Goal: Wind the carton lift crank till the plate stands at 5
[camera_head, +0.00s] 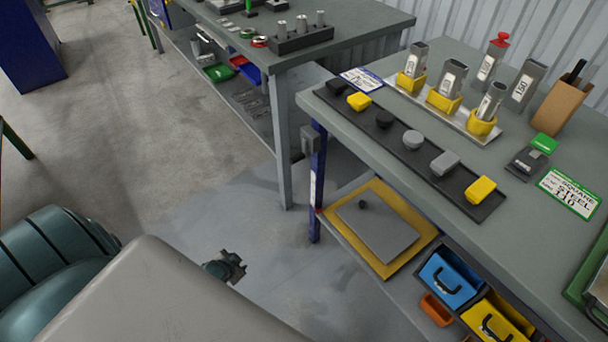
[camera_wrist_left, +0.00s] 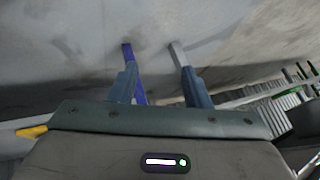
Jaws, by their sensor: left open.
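I cannot make out a carton lift crank or a number scale in either view. A grey plate (camera_head: 378,229) with a small dark knob lies in a yellow frame (camera_head: 406,204) on the low shelf of the right bench; whether it belongs to the lift I cannot tell. My left gripper (camera_wrist_left: 160,74) is open and empty in the left wrist view, its two bluish fingers spread apart above the grey floor. In the head view, large parts of my arm fill the lower left and hide what is behind. My right gripper does not show.
The right bench (camera_head: 330,95) carries a dark strip of yellow, black and grey blocks, and metal tubes in yellow holders. Blue (camera_head: 447,279) and yellow (camera_head: 497,319) bins stand low beneath it. Another bench (camera_head: 370,20) stands behind. The floor (camera_head: 180,150) at left is clear.

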